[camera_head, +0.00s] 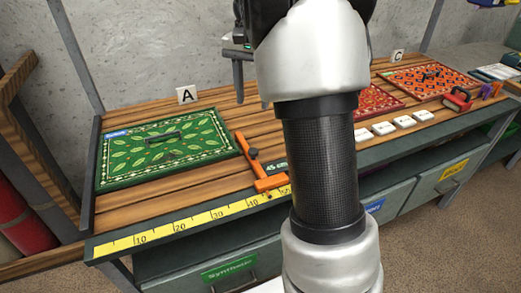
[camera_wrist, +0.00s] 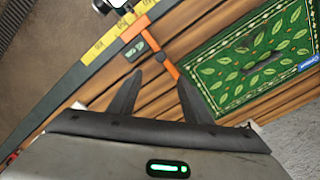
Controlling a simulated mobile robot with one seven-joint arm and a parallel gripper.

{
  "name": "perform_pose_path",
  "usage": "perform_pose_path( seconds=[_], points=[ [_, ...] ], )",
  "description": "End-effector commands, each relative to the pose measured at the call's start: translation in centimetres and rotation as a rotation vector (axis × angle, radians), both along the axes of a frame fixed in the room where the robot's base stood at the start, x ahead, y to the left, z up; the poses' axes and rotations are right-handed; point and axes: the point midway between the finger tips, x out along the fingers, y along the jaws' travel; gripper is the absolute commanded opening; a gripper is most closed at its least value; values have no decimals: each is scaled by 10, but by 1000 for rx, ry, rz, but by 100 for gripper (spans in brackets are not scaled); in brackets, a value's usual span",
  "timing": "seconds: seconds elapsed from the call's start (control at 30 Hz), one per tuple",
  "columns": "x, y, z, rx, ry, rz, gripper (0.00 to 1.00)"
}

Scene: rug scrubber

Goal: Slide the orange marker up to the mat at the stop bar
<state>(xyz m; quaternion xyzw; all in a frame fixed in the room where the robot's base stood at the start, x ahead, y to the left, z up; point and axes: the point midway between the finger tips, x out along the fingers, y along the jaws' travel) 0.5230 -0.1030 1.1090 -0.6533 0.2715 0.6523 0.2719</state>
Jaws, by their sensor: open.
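The orange marker (camera_head: 262,168) is a bar with a dark knob and a foot on the yellow ruler. In the wrist view the marker (camera_wrist: 155,48) lies ahead of my fingers. The green leaf-patterned mat (camera_head: 205,128) lies left of it, its left side along the dark bar (camera_head: 92,170) at the table's left edge. The wrist view shows the mat (camera_wrist: 225,75) right of the marker. They lie close; I cannot tell whether they touch. My gripper (camera_wrist: 160,77) is open and empty, its fingers apart behind the marker. In the head view my arm hides much of it.
A yellow ruler (camera_head: 185,222) runs along the table's front edge. A dark "45 cm" label (camera_head: 277,167) sits right of the marker. Red patterned mats (camera_head: 378,100) and several white blocks (camera_head: 404,121) lie further right. An "A" card (camera_head: 187,95) stands behind the green mat.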

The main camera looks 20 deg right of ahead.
Motion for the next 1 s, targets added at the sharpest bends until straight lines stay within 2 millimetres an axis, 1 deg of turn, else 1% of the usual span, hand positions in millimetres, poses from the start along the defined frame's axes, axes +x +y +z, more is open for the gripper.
perform_pose_path(
  seconds=[0.17, 0.5, 0.7, 0.83, 1.0],
  points=[
    [-1, 0, -28, 1, 6, -1, 45],
    [-1, 0, -103, 2, 5, -1, 45],
    [-1, 0, -142, 0, 4, 0, 45],
    [-1, 0, -159, 0, 3, 0, 45],
    [-1, 0, -169, 0, 1, -1, 45]
  ],
)
